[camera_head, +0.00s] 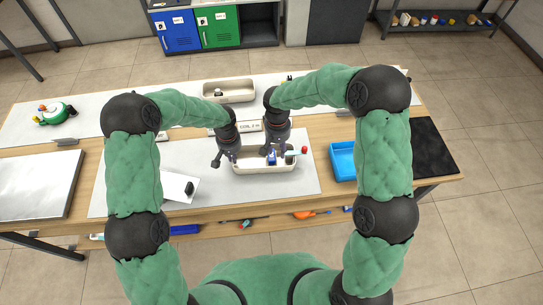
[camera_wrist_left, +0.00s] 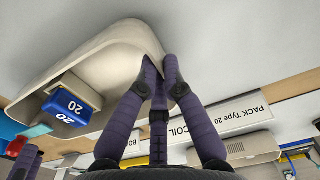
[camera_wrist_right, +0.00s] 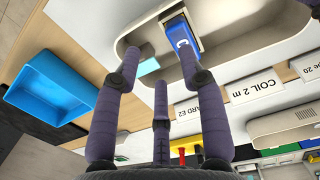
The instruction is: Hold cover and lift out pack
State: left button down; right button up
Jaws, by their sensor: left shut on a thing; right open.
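The cream cover (camera_head: 250,169), an open shell with rounded ends, lies hollow side up on the grey mat. A blue pack (camera_head: 271,158) sits inside it; its face reads 20 in the left wrist view (camera_wrist_left: 70,108), and it also shows in the right wrist view (camera_wrist_right: 182,40). My left gripper (camera_head: 222,157) is shut on the cover's left end wall, seen close in the left wrist view (camera_wrist_left: 160,75). My right gripper (camera_head: 276,151) is open over the cover's right part. In the right wrist view its fingers (camera_wrist_right: 160,58) are apart, with the pack just beyond them, not gripped.
A blue bin (camera_head: 342,174) stands right of the cover. A white panel with a black part (camera_head: 178,189) lies to the left. Label signs (camera_wrist_right: 257,88) and another cream tray (camera_head: 228,97) stand behind. A small teal piece (camera_wrist_right: 149,66) is near the cover's right end.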

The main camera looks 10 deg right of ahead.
aim_at(271, 156)
jog(key=shift+w+a+r+t, duration=0.4)
jog(key=shift+w+a+r, duration=0.35)
jog(key=shift+w+a, duration=0.25)
notch_tip(271, 156, down, 6)
jog(key=shift+f, duration=0.2)
pick_arm(q)
jog(key=shift+s+a+r, duration=0.1)
jog(key=shift+s, duration=0.05)
pick_arm(e)
jog(key=shift+s+f, duration=0.15)
jog(key=shift+f, duration=0.4)
jog(key=shift+s+f, duration=0.15)
jog(key=shift+f, duration=0.4)
pick_arm(q)
jog(key=shift+w, duration=0.2)
pick_arm(e)
jog(key=shift+w+f, duration=0.25)
jog(key=shift+f, duration=0.05)
pick_arm(q)
jog(key=shift+d, duration=0.2)
pick_arm(e)
jog(key=shift+a, duration=0.1)
jog(key=shift+r, duration=0.1)
jog(key=shift+c, duration=0.4)
